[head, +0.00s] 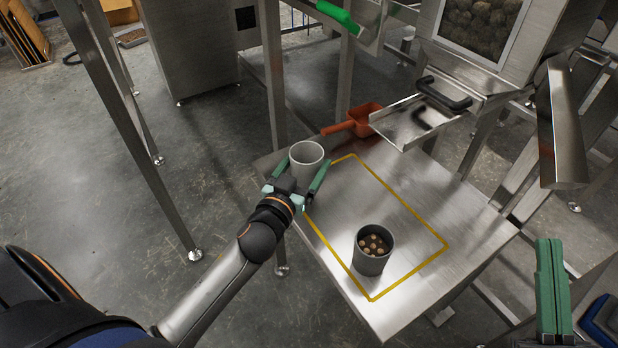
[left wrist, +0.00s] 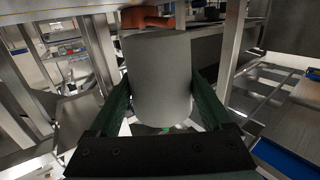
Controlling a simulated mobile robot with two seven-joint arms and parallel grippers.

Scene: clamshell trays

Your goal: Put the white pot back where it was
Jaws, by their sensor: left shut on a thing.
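The white pot (head: 306,155) is between the green fingers of my left gripper (head: 303,176), near the far left corner of the metal table. The left wrist view also shows the pot (left wrist: 160,80), gripped on both sides by the fingers. It is roughly upright and its inside looks empty. I cannot tell whether its base touches the table. My right gripper (head: 552,285) is at the lower right, away from the pots, with its fingers together and nothing seen between them.
A yellow outline (head: 408,204) marks the metal table (head: 470,245). A dark grey pot (head: 370,262) holding several brown round pieces stands inside its near part. An orange scoop (head: 362,121) lies at the back, beside a metal chute (head: 415,120). The outline's middle is clear.

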